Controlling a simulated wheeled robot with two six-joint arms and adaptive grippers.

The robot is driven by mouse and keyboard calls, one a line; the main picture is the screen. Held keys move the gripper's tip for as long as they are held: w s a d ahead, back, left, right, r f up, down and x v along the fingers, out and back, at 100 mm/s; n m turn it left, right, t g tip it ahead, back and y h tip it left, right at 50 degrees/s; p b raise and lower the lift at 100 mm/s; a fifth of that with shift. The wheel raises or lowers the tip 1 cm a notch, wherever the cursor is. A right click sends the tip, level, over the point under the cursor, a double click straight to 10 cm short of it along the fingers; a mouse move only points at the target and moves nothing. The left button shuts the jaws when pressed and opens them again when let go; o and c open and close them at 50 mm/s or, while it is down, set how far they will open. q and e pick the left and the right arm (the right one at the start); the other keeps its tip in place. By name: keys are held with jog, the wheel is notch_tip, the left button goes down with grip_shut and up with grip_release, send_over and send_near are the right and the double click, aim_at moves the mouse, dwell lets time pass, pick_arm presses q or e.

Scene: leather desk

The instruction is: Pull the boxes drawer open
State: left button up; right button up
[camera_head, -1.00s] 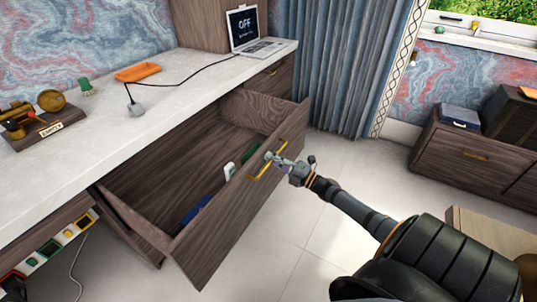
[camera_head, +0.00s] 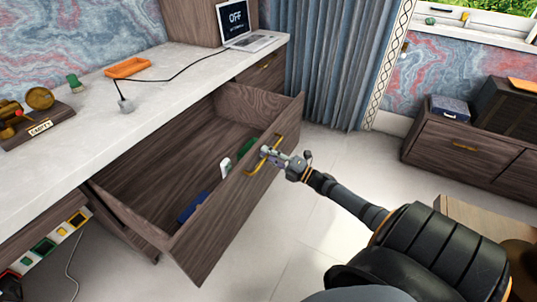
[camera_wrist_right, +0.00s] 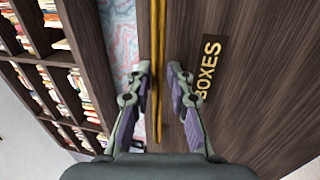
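The boxes drawer (camera_head: 232,212) is dark wood and stands pulled far out from under the desk. Its gold bar handle (camera_head: 252,170) is on the front face. A "BOXES" label (camera_wrist_right: 207,68) shows beside the handle in the wrist view. My right gripper (camera_head: 268,154) is at the handle. In the wrist view its fingers (camera_wrist_right: 158,84) lie on either side of the gold bar (camera_wrist_right: 157,35), with a visible gap on the right side. Inside the drawer are a blue item (camera_head: 192,207), a white item (camera_head: 225,166) and a green item (camera_head: 246,147). My left gripper is out of view.
The pale desk top (camera_head: 75,140) holds a laptop (camera_head: 240,25), an orange tray (camera_head: 127,67) and a brass object on a wooden base (camera_head: 40,125). Low cabinets (camera_head: 460,150) stand at the right. Pale floor (camera_head: 310,200) lies clear before the drawer.

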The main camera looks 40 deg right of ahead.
jog(key=v, duration=0.7)
jog(key=shift+s, duration=0.2)
jog(key=shift+d, duration=0.1)
